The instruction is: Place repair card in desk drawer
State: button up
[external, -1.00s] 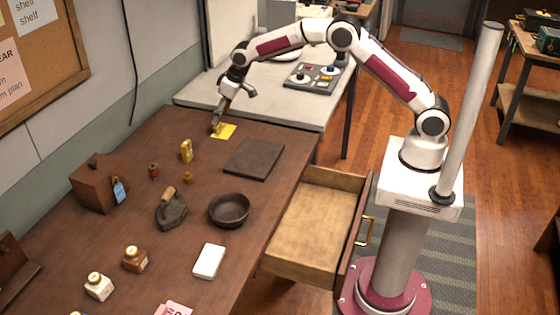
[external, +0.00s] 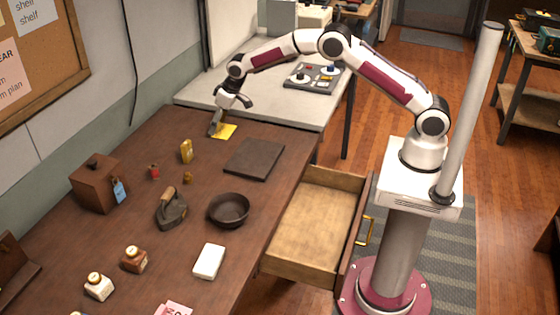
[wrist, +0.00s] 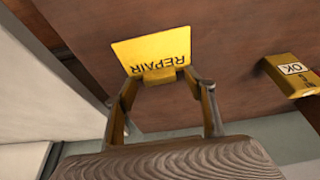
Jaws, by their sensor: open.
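The yellow repair card (external: 227,131) lies on the far end of the dark brown desk. In the wrist view the card (wrist: 150,48) shows the word REPAIR and has a thicker yellow tab along its near edge. My gripper (external: 231,117) is open and low at the card. In the wrist view its fingers (wrist: 160,80) stand on either side of the tab, and contact cannot be told. The desk drawer (external: 312,218) is pulled out on the desk's right side and looks empty.
A dark flat slab (external: 254,159) lies between the card and the drawer. A small yellow box (external: 186,151), an iron (external: 171,210), a dark bowl (external: 229,210) and a white block (external: 209,261) are on the desk. A grey table (external: 270,110) adjoins the far end.

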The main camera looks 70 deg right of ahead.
jog(key=c, duration=1)
jog(key=shift+o, duration=0.2)
jog(key=shift+r, duration=0.15)
notch_tip(320, 180, up, 10)
dwell(0.5)
